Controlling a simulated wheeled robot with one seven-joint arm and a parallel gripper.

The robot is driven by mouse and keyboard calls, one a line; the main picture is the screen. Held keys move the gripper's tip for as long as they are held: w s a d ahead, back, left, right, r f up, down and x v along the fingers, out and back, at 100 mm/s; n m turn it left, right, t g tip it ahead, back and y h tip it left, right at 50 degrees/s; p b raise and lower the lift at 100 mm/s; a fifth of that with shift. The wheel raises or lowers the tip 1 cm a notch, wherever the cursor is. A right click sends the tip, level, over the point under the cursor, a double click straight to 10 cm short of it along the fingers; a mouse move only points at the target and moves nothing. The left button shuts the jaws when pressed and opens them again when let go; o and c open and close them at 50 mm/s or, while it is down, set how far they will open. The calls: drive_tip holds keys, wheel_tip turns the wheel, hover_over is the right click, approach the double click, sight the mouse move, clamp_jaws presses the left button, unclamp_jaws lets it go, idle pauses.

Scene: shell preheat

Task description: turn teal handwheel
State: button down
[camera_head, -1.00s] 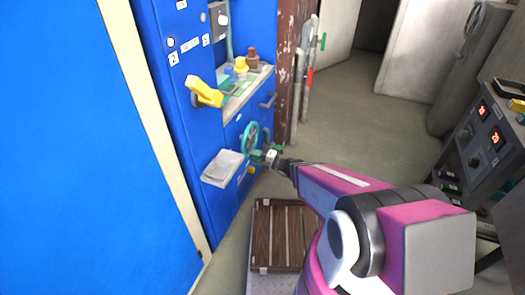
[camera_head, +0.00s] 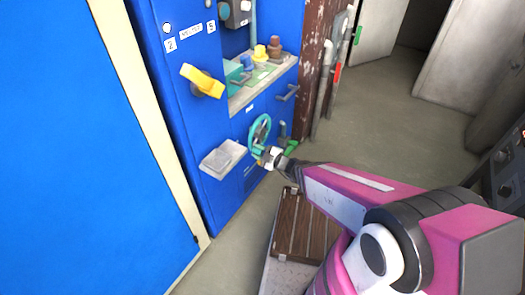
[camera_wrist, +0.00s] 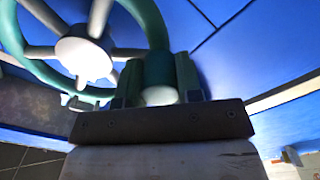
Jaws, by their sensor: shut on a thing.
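The teal handwheel (camera_head: 252,133) is mounted on the front of the blue cabinet, below the small shelf. In the wrist view its teal rim (camera_wrist: 152,22), grey spokes and pale hub fill the upper left. My gripper (camera_head: 268,157) is at the lower right of the wheel. In the wrist view my gripper (camera_wrist: 158,82) has its two teal-padded fingers on either side of a teal part of the wheel with a pale end, likely its handle. The fingers hide part of it.
A yellow lever (camera_head: 204,82) sticks out of the cabinet above left of the wheel. A grey ledge (camera_head: 222,159) juts out left of it. A wooden slatted pallet (camera_head: 303,233) lies on the floor below my arm. Open floor (camera_head: 405,120) is to the right.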

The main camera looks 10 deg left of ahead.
drive_tip(key=shift+s, duration=0.15)
idle(0.4)
drive_tip(key=c, duration=0.8)
unclamp_jaws()
drive_tip(key=shift+a+r, duration=0.1)
